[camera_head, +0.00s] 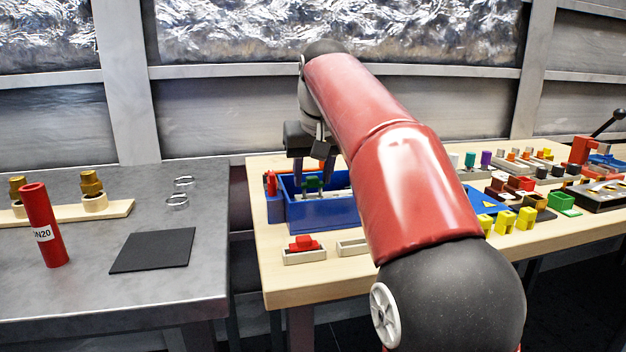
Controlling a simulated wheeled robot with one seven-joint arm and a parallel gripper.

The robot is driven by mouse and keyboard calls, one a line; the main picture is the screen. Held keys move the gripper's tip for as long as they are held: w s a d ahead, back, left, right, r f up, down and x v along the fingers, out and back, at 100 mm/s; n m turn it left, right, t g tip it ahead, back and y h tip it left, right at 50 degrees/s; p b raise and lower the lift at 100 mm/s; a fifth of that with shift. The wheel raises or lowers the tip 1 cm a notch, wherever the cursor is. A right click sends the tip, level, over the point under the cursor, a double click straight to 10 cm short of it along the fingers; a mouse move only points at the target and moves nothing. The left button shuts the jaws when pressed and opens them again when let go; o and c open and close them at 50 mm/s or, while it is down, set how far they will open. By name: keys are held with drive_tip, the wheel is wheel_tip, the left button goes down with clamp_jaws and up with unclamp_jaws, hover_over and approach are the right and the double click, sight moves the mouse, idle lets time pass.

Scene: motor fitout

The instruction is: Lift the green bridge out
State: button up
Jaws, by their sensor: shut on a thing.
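The green bridge (312,183) shows as a small green piece at the blue box (325,214) on the wooden table. My gripper (311,176) points down over the box, with its dark fingers on either side of the green bridge. It is shut on the bridge. The bridge appears within the box's outline, near its back; I cannot tell whether it touches the bottom. My red arm hides the right part of the box.
A red part in a pale holder (304,248) stands in front of the box, beside an empty pale holder (352,246). Red pieces (270,182) stand at the box's left. Yellow blocks (505,221) and other parts crowd the right side. A metal bench (90,290) is at left.

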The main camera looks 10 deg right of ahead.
sight(313, 178)
wheel_tip(313, 178, up, 7)
drive_tip(key=shift+w+f, duration=0.1)
drive_tip(key=shift+r, duration=0.45)
